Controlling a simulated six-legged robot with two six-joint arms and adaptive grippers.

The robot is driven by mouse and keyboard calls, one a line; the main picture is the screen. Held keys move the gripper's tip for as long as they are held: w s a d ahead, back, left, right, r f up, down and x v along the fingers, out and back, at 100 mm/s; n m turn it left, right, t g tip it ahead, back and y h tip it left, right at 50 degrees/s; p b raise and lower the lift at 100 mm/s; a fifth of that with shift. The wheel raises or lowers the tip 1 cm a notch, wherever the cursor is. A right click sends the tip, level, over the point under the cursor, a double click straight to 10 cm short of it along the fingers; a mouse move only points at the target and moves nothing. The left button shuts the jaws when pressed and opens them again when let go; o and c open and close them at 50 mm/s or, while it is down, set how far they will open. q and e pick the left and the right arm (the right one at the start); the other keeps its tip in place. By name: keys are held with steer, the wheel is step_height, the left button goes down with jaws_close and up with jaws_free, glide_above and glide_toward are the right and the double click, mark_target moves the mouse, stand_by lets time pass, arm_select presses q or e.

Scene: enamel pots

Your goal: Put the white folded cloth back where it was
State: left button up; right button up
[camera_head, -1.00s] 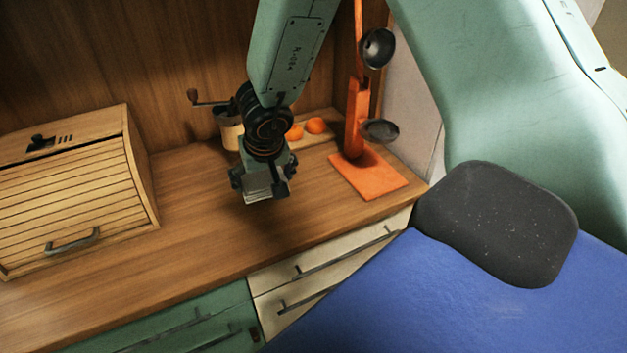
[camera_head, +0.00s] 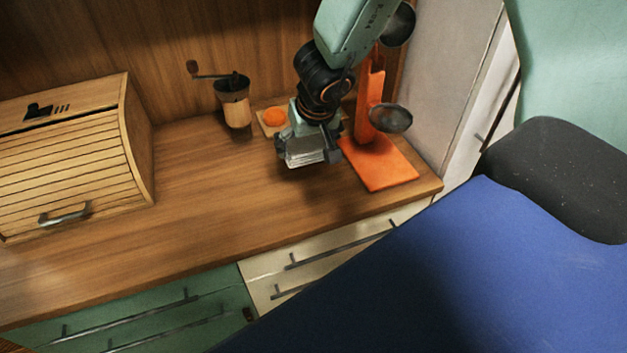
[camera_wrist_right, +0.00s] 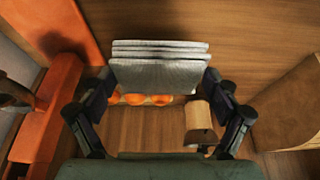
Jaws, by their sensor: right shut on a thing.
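The white folded cloth (camera_head: 305,151) is a small stack of pale layers between the fingers of my right gripper (camera_head: 307,148). The gripper is shut on it and holds it above the wooden counter (camera_head: 215,205), just left of the orange stand. In the right wrist view the cloth (camera_wrist_right: 158,66) spans between the two fingers of the gripper (camera_wrist_right: 158,80), its folded layers facing up in the picture. I cannot tell exactly how high above the counter it is. My left gripper does not show.
The orange stand (camera_head: 378,165) with dark ladles (camera_head: 391,118) stands close on the right. Behind are a coffee grinder (camera_head: 236,104) and oranges (camera_head: 274,117) on a board. A roll-top bread box (camera_head: 70,160) stands left. The counter's middle is clear.

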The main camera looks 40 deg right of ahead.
steer(key=shift+d+f, duration=0.1)
steer(key=shift+d, duration=0.05)
steer(key=shift+s+f, duration=0.1)
steer(key=shift+f, duration=0.05)
steer(key=shift+f+b, duration=0.35)
steer(key=shift+b, duration=0.2)
steer(key=b, duration=0.5)
glide_above(306, 184)
steer(key=s, duration=0.1)
step_height(306, 184, down, 5)
steer(key=shift+s+f, duration=0.15)
steer(key=shift+f, duration=0.05)
steer(key=shift+s+a+f, duration=0.1)
steer(key=shift+a+f, duration=0.15)
steer(key=shift+a, duration=0.05)
step_height(306, 184, down, 3)
steer(key=b, duration=0.3)
steer(key=shift+r, duration=0.15)
steer(key=shift+d+f, duration=0.15)
steer(key=shift+f, duration=0.05)
steer(key=shift+r, duration=0.15)
